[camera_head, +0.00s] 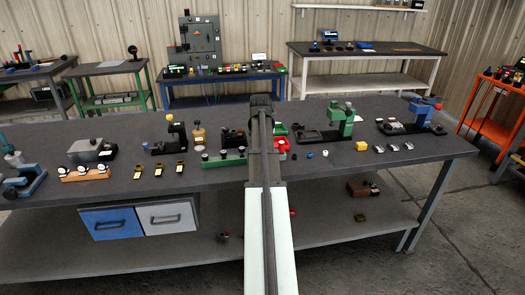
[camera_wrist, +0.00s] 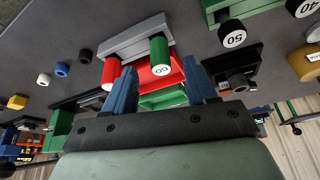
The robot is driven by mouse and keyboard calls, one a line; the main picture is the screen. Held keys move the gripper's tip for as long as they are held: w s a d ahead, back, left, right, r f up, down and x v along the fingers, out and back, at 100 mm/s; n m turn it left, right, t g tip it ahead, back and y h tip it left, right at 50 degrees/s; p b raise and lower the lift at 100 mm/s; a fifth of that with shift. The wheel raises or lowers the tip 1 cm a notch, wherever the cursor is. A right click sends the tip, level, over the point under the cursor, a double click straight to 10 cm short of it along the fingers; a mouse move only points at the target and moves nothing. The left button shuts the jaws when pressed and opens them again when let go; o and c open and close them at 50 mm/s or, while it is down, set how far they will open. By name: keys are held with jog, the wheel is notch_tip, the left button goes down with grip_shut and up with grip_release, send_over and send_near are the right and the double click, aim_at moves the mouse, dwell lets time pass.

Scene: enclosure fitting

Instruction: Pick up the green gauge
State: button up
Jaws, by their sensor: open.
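The green gauge (camera_wrist: 159,50) is a short green cylinder with a white marked end, in the wrist view. It is set on a grey holder (camera_wrist: 122,40) beside a red gauge (camera_wrist: 112,70), which also has a white end. My gripper (camera_wrist: 161,68) is open and empty, with blue fingers. The green gauge appears between the fingertips in the picture, a little beyond them, with no contact visible. The left finger overlaps the view close to the red gauge. In the head view my arm hides the green gauge and the gripper.
A red tray (camera_wrist: 172,72) and a green tray (camera_wrist: 165,98) lie beside the holder. Black gauges (camera_wrist: 232,34) stand on a green rack (camera_head: 224,161) close by. Small knobs and a yellow block (camera_head: 361,146) are on the bench to the right in the head view.

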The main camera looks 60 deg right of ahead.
jog(key=x, duration=0.4)
jog(key=shift+a+f, duration=0.1)
grip_shut()
dwell(0.4)
